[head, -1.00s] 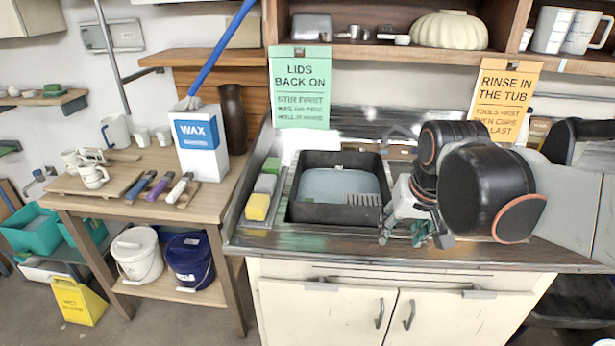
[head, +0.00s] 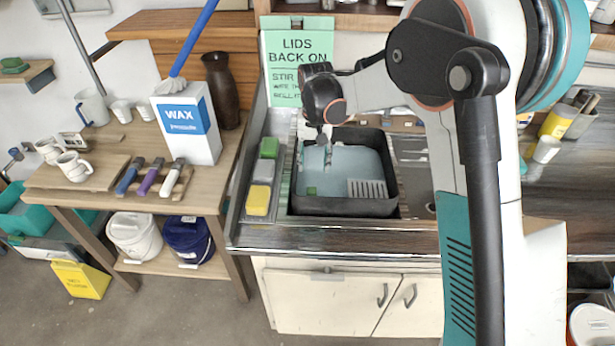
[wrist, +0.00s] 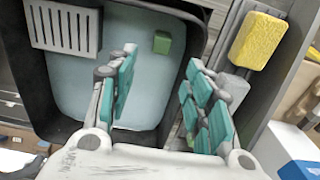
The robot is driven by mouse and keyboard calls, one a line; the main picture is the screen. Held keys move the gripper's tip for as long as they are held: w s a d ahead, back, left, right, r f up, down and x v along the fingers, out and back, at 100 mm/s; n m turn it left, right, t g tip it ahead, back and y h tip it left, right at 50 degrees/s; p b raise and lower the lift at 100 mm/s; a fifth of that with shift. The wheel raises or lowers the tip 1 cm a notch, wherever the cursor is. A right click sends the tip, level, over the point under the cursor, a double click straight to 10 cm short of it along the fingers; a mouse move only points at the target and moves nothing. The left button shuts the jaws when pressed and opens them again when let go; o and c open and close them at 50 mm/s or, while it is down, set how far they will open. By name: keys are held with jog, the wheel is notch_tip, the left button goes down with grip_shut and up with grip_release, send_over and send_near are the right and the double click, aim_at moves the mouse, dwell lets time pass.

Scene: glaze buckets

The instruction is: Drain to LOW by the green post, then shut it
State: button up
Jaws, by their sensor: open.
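A black tub (head: 345,207) sits in the metal counter and holds pale blue liquid (head: 340,170). It also shows in the wrist view (wrist: 150,146). A small green post (head: 311,190) shows at the liquid near the tub's left front; it also shows in the wrist view (wrist: 162,42). I cannot make out a LOW mark. A grey slotted grate (head: 367,189) is at the tub's front right, also in the wrist view (wrist: 65,27). My gripper (wrist: 160,60) is open and empty, pointing down over the tub's left half. My arm hides part of the tub's back.
Green, grey and yellow (head: 258,200) sponges lie in a tray left of the tub. A wooden table with a WAX box (head: 187,125), mugs and brushes stands further left. A green LIDS BACK ON sign (head: 297,60) hangs behind. Counter right of the tub is partly hidden by my arm.

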aim_at(312, 190)
jog(key=f+b, duration=0.1)
jog(key=f, duration=0.6)
jog(key=f+b, duration=0.1)
jog(key=f, duration=0.6)
jog(key=shift+w+a+f, duration=0.1)
jog(key=shift+w+a, duration=0.1)
